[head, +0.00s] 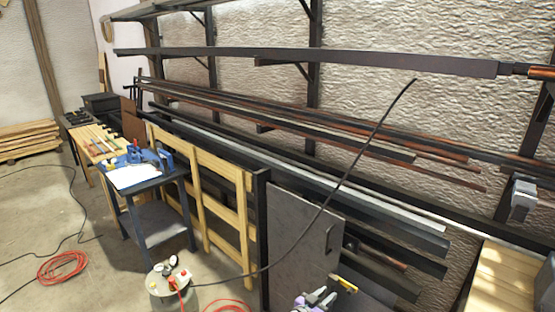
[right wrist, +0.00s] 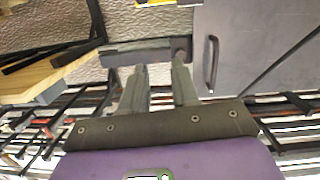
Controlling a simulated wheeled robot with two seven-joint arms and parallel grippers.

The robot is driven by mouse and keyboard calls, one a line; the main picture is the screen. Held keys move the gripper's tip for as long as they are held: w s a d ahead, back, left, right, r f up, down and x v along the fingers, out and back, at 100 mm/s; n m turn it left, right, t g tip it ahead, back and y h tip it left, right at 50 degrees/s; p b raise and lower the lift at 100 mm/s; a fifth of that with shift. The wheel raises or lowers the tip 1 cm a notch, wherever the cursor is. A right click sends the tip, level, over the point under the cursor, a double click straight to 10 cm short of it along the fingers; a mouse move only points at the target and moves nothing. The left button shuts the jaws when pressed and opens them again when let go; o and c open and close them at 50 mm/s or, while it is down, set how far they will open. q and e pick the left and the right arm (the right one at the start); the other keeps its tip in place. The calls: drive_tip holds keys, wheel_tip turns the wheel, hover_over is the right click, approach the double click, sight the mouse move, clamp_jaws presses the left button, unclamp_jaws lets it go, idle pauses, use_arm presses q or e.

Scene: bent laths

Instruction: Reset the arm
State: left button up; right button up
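My right gripper (head: 320,298) is at the bottom edge of the head view, right of centre, in front of the lower rack; its purple and grey body is small and partly cut off. In the right wrist view my right gripper (right wrist: 158,64) shows two grey fingers apart, with nothing seen held between them. A dark block (right wrist: 120,54) lies beyond the fingertips; its distance is unclear. My left gripper is in neither view.
Racks carry long dark bars (head: 300,57). A wooden top (head: 505,280) is at lower right. A small bench (head: 150,180) with blue tools stands left. Red cable (head: 62,267) lies on the floor.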

drive_tip(key=s+d+f+n+g+y+p, duration=0.1)
drive_tip(key=s+f+n+g+y, duration=0.3)
drive_tip(key=s+f+y, duration=0.75)
drive_tip(key=s+a+f+g+y, duration=0.1)
drive_tip(key=s+a+g, duration=0.1)
drive_tip(key=s, duration=0.7)
drive_tip(key=s+a+f+n+g+y, duration=0.1)
drive_tip(key=s+a+f+g+y, duration=0.1)
drive_tip(key=s, duration=0.6)
drive_tip(key=s+a+f+g+y, duration=0.1)
drive_tip(key=s+a+g, duration=0.2)
drive_tip(key=s, duration=0.6)
drive_tip(key=shift+s+f+n+p, duration=0.3)
drive_tip(key=shift+s+f+p, duration=0.05)
drive_tip(key=shift+f+p, duration=0.1)
